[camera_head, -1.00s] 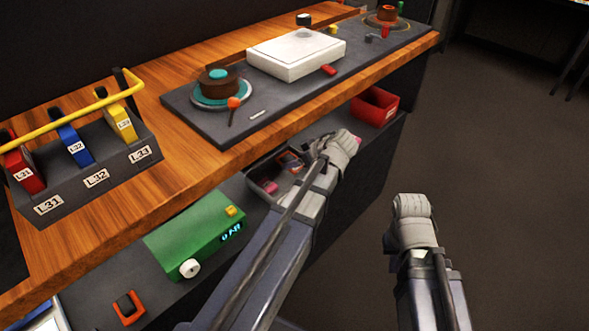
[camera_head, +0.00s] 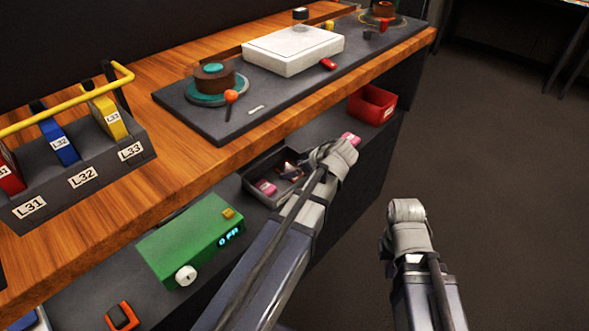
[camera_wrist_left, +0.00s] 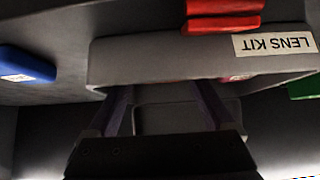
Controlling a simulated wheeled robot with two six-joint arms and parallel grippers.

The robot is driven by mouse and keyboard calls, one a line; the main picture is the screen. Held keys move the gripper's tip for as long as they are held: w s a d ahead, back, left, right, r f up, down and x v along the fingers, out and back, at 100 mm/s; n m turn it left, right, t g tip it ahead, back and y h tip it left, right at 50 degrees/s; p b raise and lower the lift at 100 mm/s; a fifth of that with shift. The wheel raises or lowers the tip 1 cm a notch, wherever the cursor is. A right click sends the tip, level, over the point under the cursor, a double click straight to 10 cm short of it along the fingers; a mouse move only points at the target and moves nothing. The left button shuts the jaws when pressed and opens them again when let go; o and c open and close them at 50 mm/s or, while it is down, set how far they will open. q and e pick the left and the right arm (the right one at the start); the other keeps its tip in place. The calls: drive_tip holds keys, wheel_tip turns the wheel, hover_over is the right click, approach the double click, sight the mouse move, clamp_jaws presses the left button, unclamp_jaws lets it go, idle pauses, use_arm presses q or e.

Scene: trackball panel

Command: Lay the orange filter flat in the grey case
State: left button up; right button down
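A grey open case (camera_head: 258,168) stands on the lower shelf in the head view, with several small pink and dark pieces inside. In the left wrist view a grey case (camera_wrist_left: 150,62) with an upside-down LENS KIT label crosses the upper middle. A red-orange piece (camera_wrist_left: 222,14) shows above it; I cannot tell whether it is the orange filter. My left gripper (camera_head: 338,154) is just right of the case in the head view. In the wrist view its fingers (camera_wrist_left: 163,98) are apart, with nothing seen held. My right gripper (camera_head: 407,212) is out over the floor; its fingertips are unclear.
A red bin (camera_head: 372,104) and a pink piece (camera_head: 350,138) lie beyond my left gripper. A green box (camera_head: 190,241) with a display is left of the case. The wooden worktop (camera_head: 190,167) overhangs the shelf. The blue piece (camera_wrist_left: 25,64) shows at the wrist view's left.

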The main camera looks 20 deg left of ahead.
use_arm(q)
drive_tip(key=shift+r, duration=0.2)
drive_tip(key=p+v, duration=0.8)
drive_tip(key=v, duration=0.3)
drive_tip(key=s+d+f+m+g+h, duration=0.1)
drive_tip(key=s+d+f+m+h, duration=0.2)
drive_tip(key=s+d+m, duration=0.4)
drive_tip(key=s+d+f+m+g+h, duration=0.2)
drive_tip(key=s+d+m+h, duration=0.2)
drive_tip(key=s+d+m, duration=0.3)
drive_tip(key=s+m, duration=0.1)
drive_tip(key=m, duration=0.3)
drive_tip(key=shift+s+d+f+p, duration=0.3)
drive_tip(key=shift+f+p, duration=0.05)
wheel_tip(320, 180, up, 26)
drive_tip(key=p, duration=2.6)
